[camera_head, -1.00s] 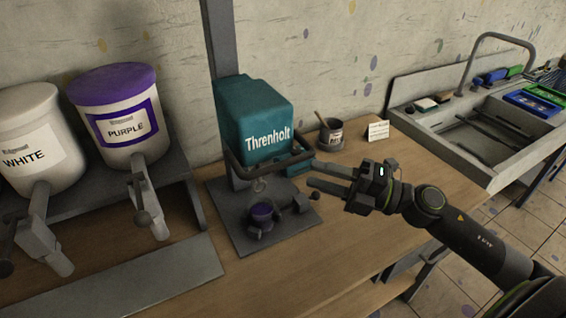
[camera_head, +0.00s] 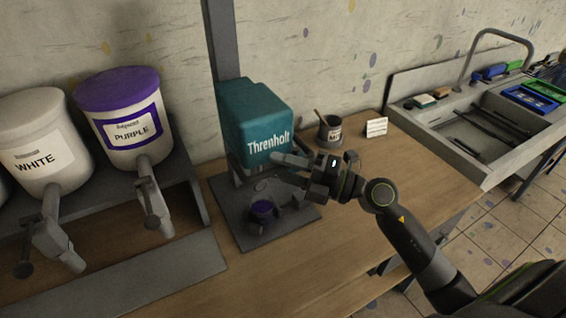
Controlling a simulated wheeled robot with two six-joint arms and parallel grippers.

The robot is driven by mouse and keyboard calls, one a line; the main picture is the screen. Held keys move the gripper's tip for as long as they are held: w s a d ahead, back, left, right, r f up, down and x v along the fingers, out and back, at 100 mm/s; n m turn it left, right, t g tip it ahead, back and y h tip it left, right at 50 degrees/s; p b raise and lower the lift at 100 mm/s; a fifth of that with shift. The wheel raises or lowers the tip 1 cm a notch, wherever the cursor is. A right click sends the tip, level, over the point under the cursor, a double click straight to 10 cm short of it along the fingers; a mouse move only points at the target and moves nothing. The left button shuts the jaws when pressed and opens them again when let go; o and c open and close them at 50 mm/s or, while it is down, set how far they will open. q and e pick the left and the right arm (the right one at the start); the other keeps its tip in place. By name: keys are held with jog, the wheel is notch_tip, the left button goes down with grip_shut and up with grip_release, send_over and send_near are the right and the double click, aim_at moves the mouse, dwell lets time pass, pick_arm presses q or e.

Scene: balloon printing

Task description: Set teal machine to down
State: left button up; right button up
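The teal machine (camera_head: 255,112), lettered "Threnholt", is mounted on a grey upright post above a dark base plate (camera_head: 285,228). A small purple item (camera_head: 262,208) sits in a holder on the plate, below the teal head. My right gripper (camera_head: 273,167) is in front of the lower part of the teal head, its fingers pointing left and apart. I see nothing clearly held between them. The machine's dark handle bar cannot be made out now, and I cannot tell its position. My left gripper is not in view.
White (camera_head: 40,150) and purple (camera_head: 120,115) paint containers with taps stand on a grey rack at left. A dark mug (camera_head: 330,135) and a small white card (camera_head: 376,127) stand behind my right arm. A sink (camera_head: 480,130) is at right. The front wooden table is clear.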

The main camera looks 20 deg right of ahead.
jog(key=shift+c, duration=0.2)
grip_shut()
notch_tip(320, 180, down, 11)
jog(key=b, duration=0.6)
jog(key=shift+b, duration=0.4)
jog(key=shift+f, duration=0.2)
jog(key=shift+c, duration=0.2)
grip_release()
jog(key=shift+o, duration=0.4)
jog(key=shift+r, duration=0.1)
